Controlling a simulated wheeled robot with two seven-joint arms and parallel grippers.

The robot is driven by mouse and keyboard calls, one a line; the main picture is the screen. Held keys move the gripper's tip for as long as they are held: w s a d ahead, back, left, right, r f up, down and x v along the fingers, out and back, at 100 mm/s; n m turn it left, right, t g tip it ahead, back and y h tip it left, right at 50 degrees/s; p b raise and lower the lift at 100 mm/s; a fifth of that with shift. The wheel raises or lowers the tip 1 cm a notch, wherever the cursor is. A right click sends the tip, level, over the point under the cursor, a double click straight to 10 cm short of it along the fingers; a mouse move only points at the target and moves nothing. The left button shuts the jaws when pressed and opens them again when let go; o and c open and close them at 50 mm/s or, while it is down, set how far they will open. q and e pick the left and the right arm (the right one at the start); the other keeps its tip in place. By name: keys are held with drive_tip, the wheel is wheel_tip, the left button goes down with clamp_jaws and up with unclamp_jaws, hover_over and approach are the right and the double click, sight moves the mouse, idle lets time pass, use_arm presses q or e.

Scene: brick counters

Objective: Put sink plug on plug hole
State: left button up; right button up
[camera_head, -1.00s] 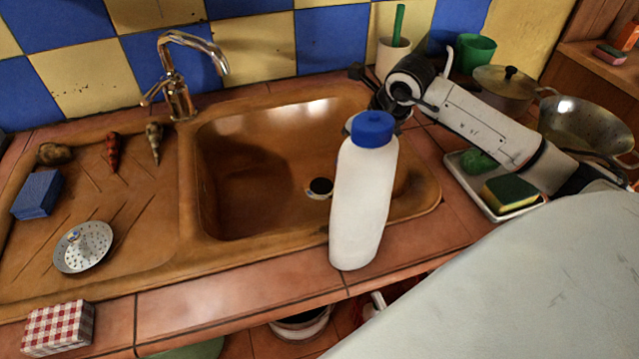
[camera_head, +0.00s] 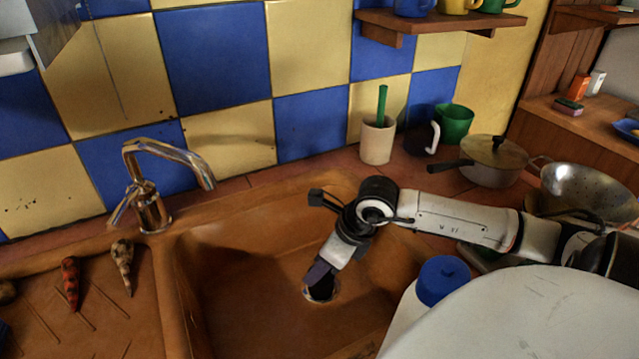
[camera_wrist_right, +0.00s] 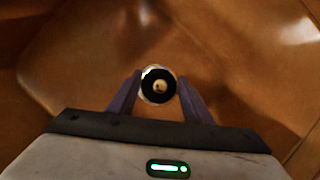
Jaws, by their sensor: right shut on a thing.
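My right gripper (camera_head: 321,270) reaches down into the brown sink (camera_head: 225,285), with its purplish fingertips at the plug hole (camera_head: 335,292). In the right wrist view, the gripper (camera_wrist_right: 159,78) has a finger on each side of the sink plug (camera_wrist_right: 151,95), a black disc with a pale knob at its centre. The fingers are shut on the plug. A bright metal ring (camera_wrist_right: 145,78) shows around the black disc; I cannot tell whether the plug is seated in the hole or just above it. My left gripper is out of view.
A chrome faucet (camera_head: 150,205) stands behind the sink at the left. A white bottle with a blue cap (camera_head: 443,281) stands at the front right, near my right arm. A cup (camera_head: 377,143), a lidded pot (camera_head: 490,165) and a metal colander (camera_head: 590,195) are at the back right.

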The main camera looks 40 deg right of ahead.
wheel_tip(320, 180, down, 4)
drive_tip(key=shift+r, duration=0.1)
drive_tip(key=o, duration=1.2)
drive_tip(key=shift+c, duration=0.2)
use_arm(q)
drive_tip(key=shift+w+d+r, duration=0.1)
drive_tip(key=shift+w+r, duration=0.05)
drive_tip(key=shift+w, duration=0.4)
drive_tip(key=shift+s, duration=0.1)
use_arm(e)
drive_tip(key=shift+r, duration=0.15)
use_arm(q)
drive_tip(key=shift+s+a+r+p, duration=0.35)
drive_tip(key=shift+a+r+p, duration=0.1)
drive_tip(key=shift+p, duration=0.5)
use_arm(e)
drive_tip(key=v, duration=1.1)
drive_tip(key=shift+s+r, duration=0.15)
drive_tip(key=shift+r, duration=0.15)
